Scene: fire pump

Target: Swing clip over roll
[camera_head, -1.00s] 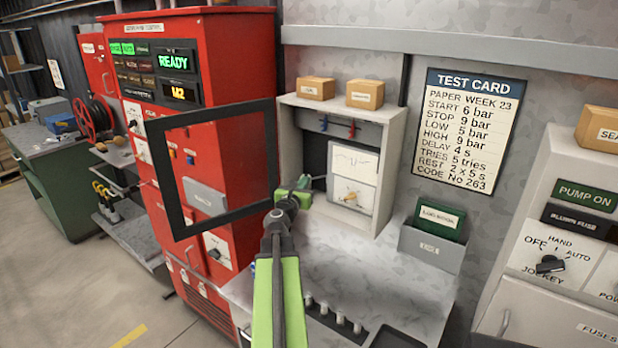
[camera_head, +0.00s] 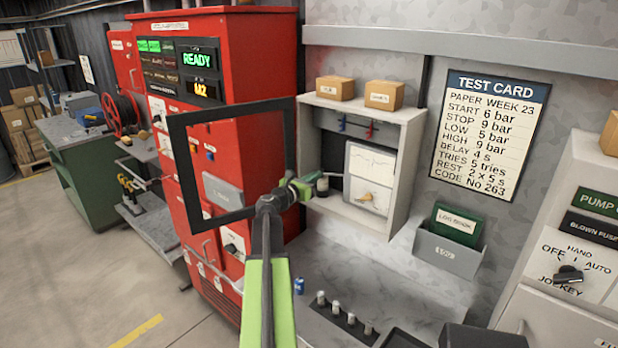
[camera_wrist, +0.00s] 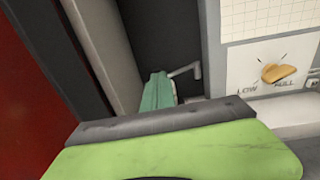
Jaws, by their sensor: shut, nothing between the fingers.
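My gripper (camera_head: 308,187) is shut and empty, in front of the open recess of the pale cabinet. A thin grey bent lever, which looks like the clip (camera_wrist: 187,71), sticks out to the right past a teal-green piece (camera_wrist: 157,93) in the wrist view; I cannot tell whether they touch. The lime and dark-grey gripper part (camera_wrist: 180,145) hides the lower wrist view.
The recorder box (camera_head: 369,177) with its yellow LOW/FULL knob (camera_wrist: 283,73) is to the right. A dark open frame (camera_head: 180,175) stands left, before the red cabinet (camera_head: 245,60). Below is a grey bench (camera_head: 370,275) with several small pegs (camera_head: 345,315).

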